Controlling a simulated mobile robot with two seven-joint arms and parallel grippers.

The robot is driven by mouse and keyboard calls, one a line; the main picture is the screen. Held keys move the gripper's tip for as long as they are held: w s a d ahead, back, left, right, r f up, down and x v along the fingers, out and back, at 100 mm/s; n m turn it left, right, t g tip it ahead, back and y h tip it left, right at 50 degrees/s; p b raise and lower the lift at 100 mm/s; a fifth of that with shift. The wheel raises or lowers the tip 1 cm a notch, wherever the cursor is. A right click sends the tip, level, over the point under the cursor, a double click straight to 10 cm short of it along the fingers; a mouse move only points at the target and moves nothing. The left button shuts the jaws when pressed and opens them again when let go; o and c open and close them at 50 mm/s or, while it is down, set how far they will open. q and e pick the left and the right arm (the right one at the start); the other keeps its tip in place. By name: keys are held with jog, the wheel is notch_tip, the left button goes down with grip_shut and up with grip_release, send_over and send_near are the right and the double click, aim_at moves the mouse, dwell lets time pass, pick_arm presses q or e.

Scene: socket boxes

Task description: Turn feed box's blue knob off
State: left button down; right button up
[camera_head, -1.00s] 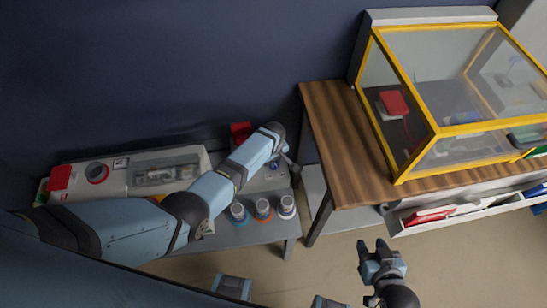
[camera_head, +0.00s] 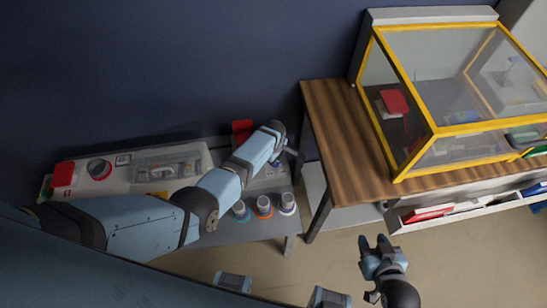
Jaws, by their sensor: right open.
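The feed box appears to be the grey box (camera_head: 270,177) on the low grey bench, mostly behind my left forearm. A small blue spot on its top, close to my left wrist, may be the blue knob; its setting is too small to read. My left gripper (camera_head: 287,155) is over the box's right part, largely hidden by its own wrist, so its jaws and any contact cannot be made out. My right gripper (camera_head: 374,244) is open and empty above the floor, in front of the wooden table and away from the box.
A white box (camera_head: 130,173) with a round dial stands at the bench's left. Several ringed jars (camera_head: 264,207) line the bench's front edge. A wooden table (camera_head: 340,150) with a yellow-framed glass case (camera_head: 435,130) stands at right. The floor in front is clear.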

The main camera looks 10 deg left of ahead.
pick_arm(q)
jog(key=shift+a, duration=0.1)
jog(key=c, duration=1.2)
grip_release()
jog(key=shift+o, duration=0.2)
pick_arm(e)
jog(key=shift+r, duration=0.1)
pick_arm(q)
notch_tip(320, 180, up, 14)
jog(key=p, duration=1.2)
pick_arm(e)
notch_tip(320, 180, up, 10)
jog(key=shift+s+d+m, duration=0.2)
jog(key=shift+d+m, duration=0.1)
jog(key=shift+d, duration=0.15)
jog(key=shift+w+r, duration=0.15)
jog(key=shift+r, duration=0.1)
pick_arm(q)
jog(key=shift+f, duration=0.1)
pick_arm(e)
jog(key=shift+r, duration=0.15)
